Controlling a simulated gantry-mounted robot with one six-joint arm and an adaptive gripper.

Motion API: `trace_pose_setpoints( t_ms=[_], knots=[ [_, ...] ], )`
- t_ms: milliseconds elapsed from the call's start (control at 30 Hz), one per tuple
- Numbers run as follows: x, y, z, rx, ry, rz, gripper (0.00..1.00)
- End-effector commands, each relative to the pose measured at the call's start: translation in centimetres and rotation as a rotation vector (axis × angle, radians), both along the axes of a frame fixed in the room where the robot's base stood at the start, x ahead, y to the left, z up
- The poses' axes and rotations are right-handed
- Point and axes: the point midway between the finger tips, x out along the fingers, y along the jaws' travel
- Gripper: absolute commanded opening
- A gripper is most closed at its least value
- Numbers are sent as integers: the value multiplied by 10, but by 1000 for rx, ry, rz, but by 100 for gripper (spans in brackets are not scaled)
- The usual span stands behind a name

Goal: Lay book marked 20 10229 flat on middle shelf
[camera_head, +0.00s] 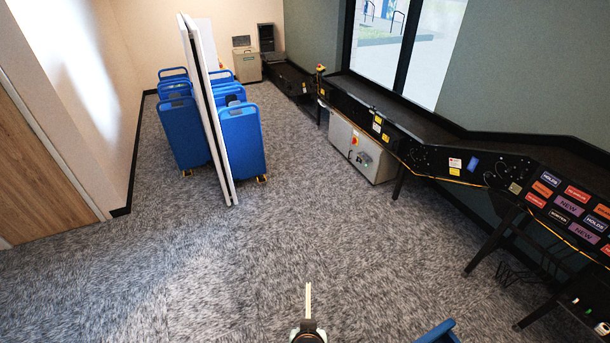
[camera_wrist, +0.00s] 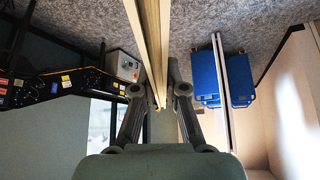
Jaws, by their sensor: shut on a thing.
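My gripper (camera_head: 308,332) is at the bottom middle of the head view, shut on a thin, pale book (camera_head: 308,297). The book stands edge-on and points away from me. In the wrist view the book (camera_wrist: 152,45) runs from the top edge down between the two fingers of my gripper (camera_wrist: 158,92). Its marking cannot be read from this angle. No shelf that I can tell to be the middle shelf shows in either view.
Blue wheeled carts (camera_head: 242,140) stand far left beside a tall white panel (camera_head: 207,110). A black sorter line (camera_head: 430,145) with labels runs along the right wall, past a grey control cabinet (camera_head: 355,150). Part of a blue object (camera_head: 440,332) shows bottom right. The carpet between is clear.

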Motion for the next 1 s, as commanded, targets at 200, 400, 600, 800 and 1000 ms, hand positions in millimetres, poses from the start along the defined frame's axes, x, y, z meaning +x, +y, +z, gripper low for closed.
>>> trace_pose_setpoints(
  t_ms=[200,400,600,800,1000],
  knots=[
    [-2,8,0,0,-3,20,0],
    [-2,7,0,1,-3,19,0],
    [-2,7,0,1,-3,19,0],
    [-1,-8,0,2,-1,16,0],
    [0,-32,0,1,0,15,0]
  ],
)
